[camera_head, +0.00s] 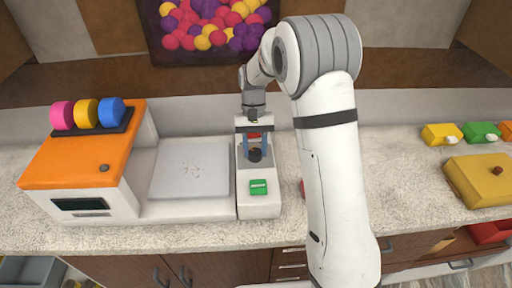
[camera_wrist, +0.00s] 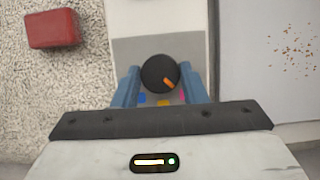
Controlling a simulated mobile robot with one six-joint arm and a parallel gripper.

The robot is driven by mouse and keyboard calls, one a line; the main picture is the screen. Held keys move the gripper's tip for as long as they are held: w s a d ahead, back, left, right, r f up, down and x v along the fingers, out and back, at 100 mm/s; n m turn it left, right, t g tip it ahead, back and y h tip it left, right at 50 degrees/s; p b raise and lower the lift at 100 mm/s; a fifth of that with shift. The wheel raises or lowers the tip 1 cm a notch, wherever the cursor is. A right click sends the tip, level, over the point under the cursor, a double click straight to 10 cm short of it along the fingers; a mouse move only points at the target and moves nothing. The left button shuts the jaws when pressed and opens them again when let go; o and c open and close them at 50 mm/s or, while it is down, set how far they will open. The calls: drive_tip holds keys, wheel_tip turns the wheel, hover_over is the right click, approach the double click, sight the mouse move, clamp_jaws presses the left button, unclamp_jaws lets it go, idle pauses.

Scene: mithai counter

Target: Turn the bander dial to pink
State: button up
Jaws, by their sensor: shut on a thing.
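The bander dial (camera_wrist: 155,68) is a round black knob with an orange pointer in the wrist view. My gripper (camera_wrist: 160,79) is shut on it, with one blue finger on each side. The pointer slants to the lower right, roughly towards a pink mark (camera_wrist: 182,96). A yellow-orange mark (camera_wrist: 163,103) and a blue mark (camera_wrist: 141,99) show beside it, partly cut off by my gripper's body. In the head view the dial (camera_head: 255,155) sits on the narrow white bander strip (camera_head: 258,208), under my gripper (camera_head: 254,147).
A green button (camera_head: 258,187) is in front of the dial. An orange-topped machine (camera_head: 75,160) with pink, yellow and blue spools and a grey plate (camera_head: 190,170) stand left. A red block (camera_wrist: 54,29) lies beside the bander. Coloured boxes (camera_head: 483,180) are at right.

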idle(0.5)
drive_tip(key=o, duration=1)
drive_tip(key=b+v, duration=0.1)
drive_tip(key=v, duration=0.6)
drive_tip(key=shift+w+r, duration=0.15)
drive_tip(key=shift+r, duration=0.25)
